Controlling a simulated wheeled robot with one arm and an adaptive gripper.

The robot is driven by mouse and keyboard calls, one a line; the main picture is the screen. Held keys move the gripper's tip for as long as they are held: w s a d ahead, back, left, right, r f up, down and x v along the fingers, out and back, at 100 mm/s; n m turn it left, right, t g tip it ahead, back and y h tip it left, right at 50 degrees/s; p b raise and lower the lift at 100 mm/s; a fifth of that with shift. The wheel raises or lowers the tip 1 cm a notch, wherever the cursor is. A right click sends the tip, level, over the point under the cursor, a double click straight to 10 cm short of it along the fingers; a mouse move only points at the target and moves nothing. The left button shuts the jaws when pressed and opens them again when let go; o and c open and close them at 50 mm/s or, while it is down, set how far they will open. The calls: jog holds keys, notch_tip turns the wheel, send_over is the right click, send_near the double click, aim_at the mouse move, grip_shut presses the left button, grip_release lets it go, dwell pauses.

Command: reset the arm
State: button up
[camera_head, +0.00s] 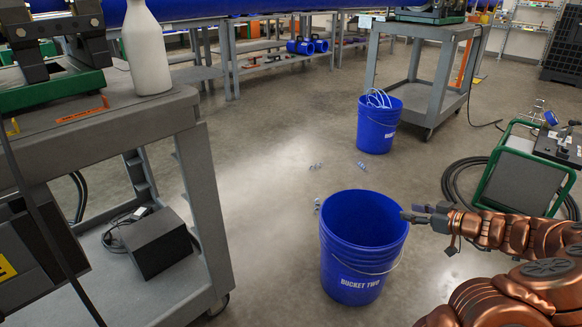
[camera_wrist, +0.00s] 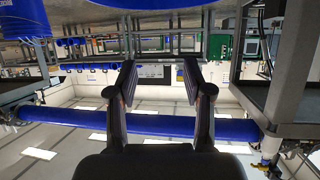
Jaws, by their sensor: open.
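My copper-coloured arm reaches in from the right of the head view. My gripper (camera_head: 413,213) is at its end, just right of the rim of the blue bucket marked BUCKET TWO (camera_head: 362,272). In the wrist view my gripper (camera_wrist: 158,72) has its two dark fingers spread apart, with nothing between them. The bucket stands upright on the floor, and the part of its inside that shows is plain blue.
A grey cart (camera_head: 185,110) with a white bottle (camera_head: 145,50) stands at left. A second blue bucket (camera_head: 379,125) holding pale loops stands behind, near another cart (camera_head: 432,98). Small scraps (camera_head: 315,166) lie on the floor. A green-framed machine (camera_head: 520,172) and black hose are at right.

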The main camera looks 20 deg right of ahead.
jog(key=s+a+r+n+g+y+p, duration=0.1)
jog(key=s+a+r+g+p, duration=0.15)
jog(key=a+r+p, duration=0.65)
jog(key=s+a+r+n+g+y+p, duration=0.1)
jog(key=s+a+r+g+y+p, duration=0.3)
jog(key=a+r, duration=0.8)
jog(key=s+a+r+n+g+h+p, duration=0.1)
jog(key=a+r+g+p, duration=0.1)
jog(key=a+r+p, duration=0.9)
jog(key=s+a+r+m+g+h+p, duration=0.1)
jog(key=s+a+r+g+h+p, duration=0.1)
jog(key=s+a+r+p, duration=0.35)
jog(key=s+a+r+m+g+h+p, duration=0.1)
jog(key=s+a+r+g+h+p, duration=0.15)
jog(key=s, duration=0.55)
jog(key=s+d+r+m+g+h+p, duration=0.1)
jog(key=s+d+r+m+h+p, duration=0.3)
jog(key=s+r+p, duration=0.7)
jog(key=shift+s+d+m+p, duration=0.75)
jog(key=shift+s+d, duration=0.3)
jog(key=shift+s, duration=0.1)
jog(key=shift+h, duration=0.25)
jog(key=shift+c, duration=0.9)
jog(key=shift+d, duration=0.15)
